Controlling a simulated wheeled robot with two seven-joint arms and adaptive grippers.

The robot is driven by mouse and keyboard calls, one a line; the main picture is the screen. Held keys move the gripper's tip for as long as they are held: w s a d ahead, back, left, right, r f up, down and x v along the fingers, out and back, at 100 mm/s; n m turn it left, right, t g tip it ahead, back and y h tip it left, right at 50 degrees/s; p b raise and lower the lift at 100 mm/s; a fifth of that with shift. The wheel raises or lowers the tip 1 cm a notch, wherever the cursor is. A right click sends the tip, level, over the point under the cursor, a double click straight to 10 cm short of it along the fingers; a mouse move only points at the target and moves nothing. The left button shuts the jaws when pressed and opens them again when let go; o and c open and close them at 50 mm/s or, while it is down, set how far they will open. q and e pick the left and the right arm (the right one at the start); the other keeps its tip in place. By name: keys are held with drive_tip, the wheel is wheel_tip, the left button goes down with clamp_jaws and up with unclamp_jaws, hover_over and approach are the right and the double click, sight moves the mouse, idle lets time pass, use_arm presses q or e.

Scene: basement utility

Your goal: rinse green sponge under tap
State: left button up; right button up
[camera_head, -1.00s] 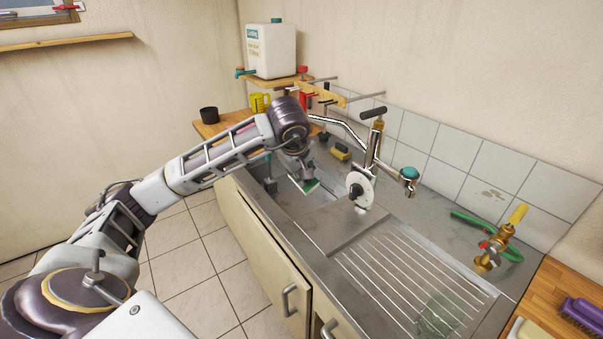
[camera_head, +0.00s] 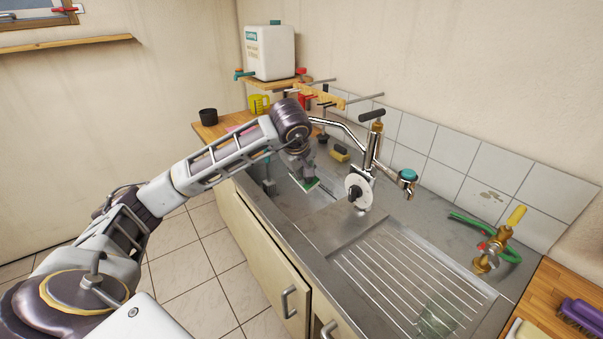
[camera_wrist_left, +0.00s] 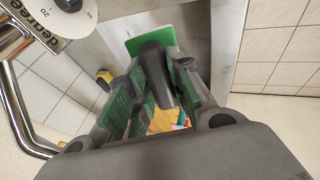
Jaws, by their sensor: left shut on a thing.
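The green sponge (camera_head: 312,185) is in my left gripper (camera_head: 307,176), which is shut on it above the sink basin (camera_head: 285,197). Only a green edge with a pale lower side shows in the head view. In the left wrist view the sponge (camera_wrist_left: 135,45) shows beyond the fingertips. The chrome tap (camera_head: 371,152) stands to the right of my gripper, with its long spout reaching left behind my wrist. The spout's end is hidden or too small to make out, and I see no clear water stream. My right gripper is not in view.
A yellow-and-dark sponge (camera_head: 340,153) lies on the sink's back ledge. The ribbed drainboard (camera_head: 405,270) holds a clear glass (camera_head: 437,316) at its front. A brass valve (camera_head: 494,250) with a green hose (camera_head: 470,222) stands at right. A black cup (camera_head: 208,115) sits at the left end.

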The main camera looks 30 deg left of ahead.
use_arm(q)
drive_tip(key=shift+w+a, duration=0.15)
drive_tip(key=shift+w, duration=0.4)
drive_tip(key=shift+w+a+f, duration=0.2)
drive_tip(key=shift+w+a, duration=0.05)
drive_tip(key=shift+w, duration=0.45)
drive_tip(key=shift+w+a+f, duration=0.15)
drive_tip(key=shift+w+a, duration=0.05)
drive_tip(key=shift+w, duration=0.5)
drive_tip(key=shift+w+a+f+p, duration=0.15)
drive_tip(key=shift+w+a+p, duration=0.15)
drive_tip(key=shift+w, duration=0.4)
drive_tip(key=w+a+f, duration=0.1)
drive_tip(key=w, duration=0.5)
drive_tip(key=shift+a+f+p, duration=0.15)
drive_tip(key=shift+a+p, duration=0.2)
drive_tip(key=shift+a, duration=0.05)
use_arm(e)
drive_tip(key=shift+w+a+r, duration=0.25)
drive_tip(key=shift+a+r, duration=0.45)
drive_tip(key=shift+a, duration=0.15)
